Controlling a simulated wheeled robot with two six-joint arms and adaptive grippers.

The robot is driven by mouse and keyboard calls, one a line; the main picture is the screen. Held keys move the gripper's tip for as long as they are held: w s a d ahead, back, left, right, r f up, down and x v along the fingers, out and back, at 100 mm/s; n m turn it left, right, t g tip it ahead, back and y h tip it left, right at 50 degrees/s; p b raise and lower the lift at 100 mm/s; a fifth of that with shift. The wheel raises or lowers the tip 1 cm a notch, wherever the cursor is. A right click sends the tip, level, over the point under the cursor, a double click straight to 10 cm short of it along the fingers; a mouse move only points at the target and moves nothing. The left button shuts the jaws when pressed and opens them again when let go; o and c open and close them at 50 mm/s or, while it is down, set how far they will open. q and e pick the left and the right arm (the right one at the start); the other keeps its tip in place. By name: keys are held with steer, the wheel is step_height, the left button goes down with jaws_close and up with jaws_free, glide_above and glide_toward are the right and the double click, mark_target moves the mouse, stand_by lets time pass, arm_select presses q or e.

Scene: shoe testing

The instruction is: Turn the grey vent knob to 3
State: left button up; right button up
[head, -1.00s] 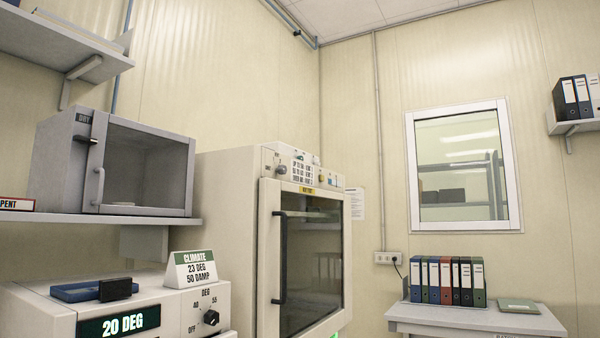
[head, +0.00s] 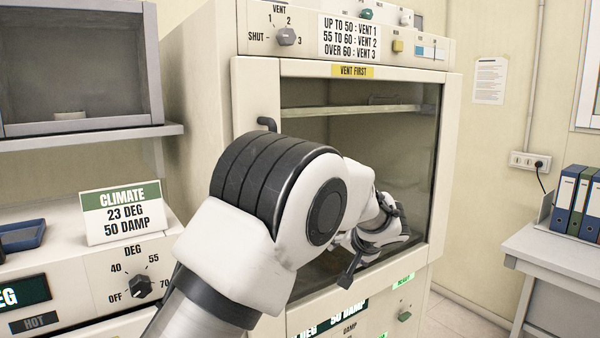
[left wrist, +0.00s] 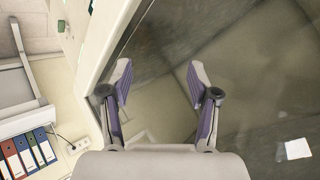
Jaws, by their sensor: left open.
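The grey vent knob (head: 287,37) is on the top panel of the cream cabinet in the head view. SHUT, 1, 2 and 3 are printed around it. Its pointer is too small to read surely. My left arm reaches across the cabinet's front. My left gripper (head: 372,248) is in front of the lower part of the glass door, well below the knob and to its right. In the left wrist view the left gripper (left wrist: 160,68) is open, with nothing between its fingers. The knob is not seen there. My right gripper is not in view.
A vent chart (head: 349,38) and a yellow button (head: 398,46) are right of the knob. The dark door handle (head: 267,124) is partly hidden by my arm. A climate sign (head: 121,212) stands on the left unit. A desk with binders (head: 567,200) is at right.

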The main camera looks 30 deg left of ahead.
arm_select(q)
step_height(320, 180, up, 25)
steer(key=s+a+n+t+y+p, duration=0.2)
steer(key=n+y, duration=0.2)
steer(key=n+g+y+p, duration=0.2)
steer(key=n+y, duration=0.3)
steer(key=n, duration=0.1)
glide_toward(290, 35)
steer(key=a, duration=0.2)
steer(key=p+x, duration=0.1)
steer(key=x, duration=0.3)
steer(key=p+x, duration=0.2)
steer(key=x, duration=0.2)
steer(key=shift+w+a, duration=0.3)
steer(key=shift+w, duration=0.1)
steer(key=shift+d+f, duration=0.1)
steer(key=shift+d, duration=0.15)
steer(key=shift+c, duration=0.7)
jaws_close()
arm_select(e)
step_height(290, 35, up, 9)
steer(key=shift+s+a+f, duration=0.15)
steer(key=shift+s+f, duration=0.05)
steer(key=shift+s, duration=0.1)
